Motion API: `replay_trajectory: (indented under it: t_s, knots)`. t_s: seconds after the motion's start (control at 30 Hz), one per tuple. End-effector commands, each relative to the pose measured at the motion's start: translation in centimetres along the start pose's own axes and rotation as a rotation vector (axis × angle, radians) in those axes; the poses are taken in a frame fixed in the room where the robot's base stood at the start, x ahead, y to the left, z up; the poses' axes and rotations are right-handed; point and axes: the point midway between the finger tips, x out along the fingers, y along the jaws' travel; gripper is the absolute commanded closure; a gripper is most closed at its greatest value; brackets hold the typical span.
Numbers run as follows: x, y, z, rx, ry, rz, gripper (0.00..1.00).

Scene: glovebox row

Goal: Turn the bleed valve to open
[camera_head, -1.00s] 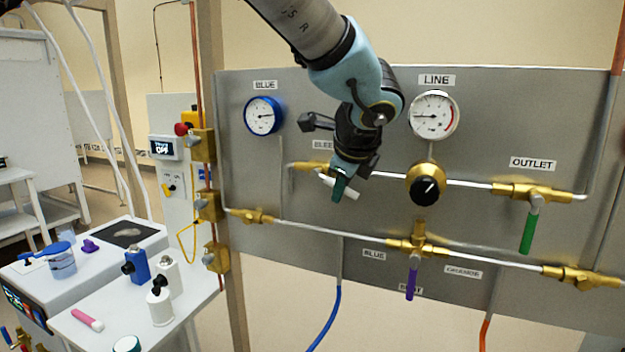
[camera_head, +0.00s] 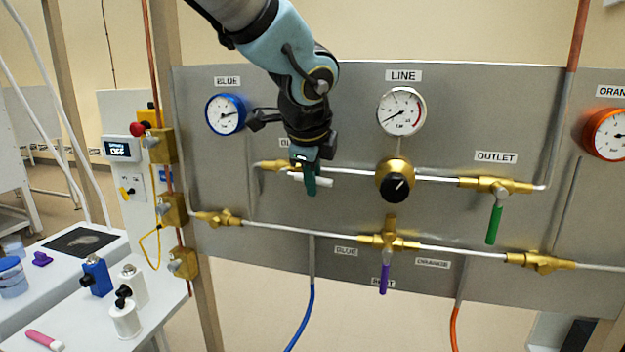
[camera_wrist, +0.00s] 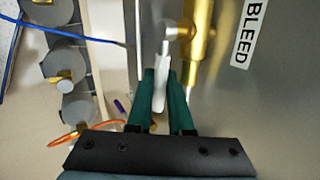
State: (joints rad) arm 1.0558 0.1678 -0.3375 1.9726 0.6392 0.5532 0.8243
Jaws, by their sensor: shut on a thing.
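The bleed valve has a brass body (camera_head: 268,166) on the upper pipe at the left of the grey panel. Its white lever (camera_head: 322,181) lies nearly level, roughly in line with the pipe. My gripper (camera_head: 310,188) is shut on the lever, fingers around it. In the wrist view the white lever (camera_wrist: 160,92) sits between the green fingers of my gripper (camera_wrist: 160,95), with the brass body (camera_wrist: 200,35) beside it. The BLEED label (camera_wrist: 242,35) reads clearly there; my gripper mostly hides it in the head view.
The LINE gauge (camera_head: 402,111) needle points down-left. The black regulator knob (camera_head: 397,188), green outlet lever (camera_head: 494,223) and purple lever (camera_head: 383,279) are to the right and below. A blue gauge (camera_head: 226,114) is up-left. A white bench (camera_head: 80,318) holds bottles at lower left.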

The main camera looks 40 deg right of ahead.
Motion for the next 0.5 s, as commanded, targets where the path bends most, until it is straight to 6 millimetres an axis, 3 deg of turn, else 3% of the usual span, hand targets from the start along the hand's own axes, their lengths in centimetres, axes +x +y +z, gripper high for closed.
replay_trajectory:
  t_s: [0.03, 0.07, 0.3, 0.5]
  knots:
    - [0.07, 0.07, 0.05, 0.0, -0.001, 0.002, 1.0]
    - [0.08, 0.07, 0.05, 0.0, -0.001, 0.002, 0.8]
    - [0.05, 0.02, 0.05, 0.0, -0.001, 0.001, 0.53]
    - [-0.01, -0.1, 0.04, 0.0, 0.0, -0.002, 0.52]
